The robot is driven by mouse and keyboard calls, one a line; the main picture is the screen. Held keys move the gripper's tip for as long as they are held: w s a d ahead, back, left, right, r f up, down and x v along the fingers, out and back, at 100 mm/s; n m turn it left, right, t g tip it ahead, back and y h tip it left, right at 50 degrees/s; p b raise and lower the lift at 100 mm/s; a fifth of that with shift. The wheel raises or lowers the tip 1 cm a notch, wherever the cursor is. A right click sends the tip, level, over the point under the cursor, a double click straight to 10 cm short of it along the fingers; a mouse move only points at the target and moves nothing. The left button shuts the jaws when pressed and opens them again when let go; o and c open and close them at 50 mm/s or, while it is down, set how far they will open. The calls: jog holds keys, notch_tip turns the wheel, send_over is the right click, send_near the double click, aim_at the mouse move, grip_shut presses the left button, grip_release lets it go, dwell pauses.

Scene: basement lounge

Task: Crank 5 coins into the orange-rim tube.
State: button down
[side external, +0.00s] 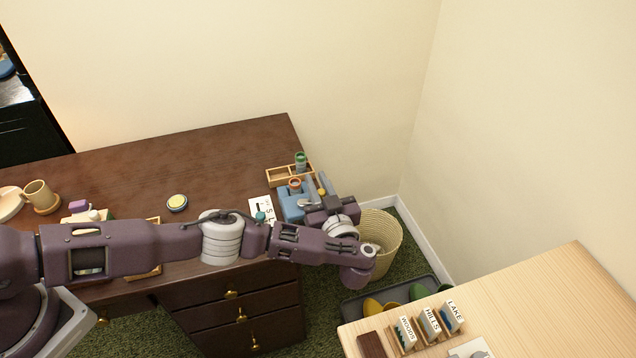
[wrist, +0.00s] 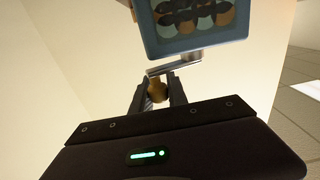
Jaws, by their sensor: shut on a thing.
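A blue coin machine (side external: 292,203) stands at the right end of the dark desk. The orange-rim tube (side external: 295,183) is at its back, and its contents cannot be made out. In the wrist view the blue box (wrist: 195,44) has a window with several dark, teal and orange round coins (wrist: 205,22). A metal crank arm (wrist: 175,66) sticks out below the box and ends in a brass knob (wrist: 157,89). My gripper (wrist: 158,96) is shut on that knob, with a finger on each side. In the side view my gripper (side external: 322,196) is at the machine's right side.
A green-rim tube (side external: 301,160) stands at a wooden tray (side external: 282,176) behind the machine. A lettered white card (side external: 260,207) lies left of it. A wicker basket (side external: 383,228) stands right of the desk. A pale table (side external: 540,300) is at lower right. The desk's back middle is clear.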

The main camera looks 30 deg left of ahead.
jog(key=shift+a+r, duration=0.1)
jog(key=c, duration=1.3)
grip_release()
jog(key=shift+h, duration=0.3)
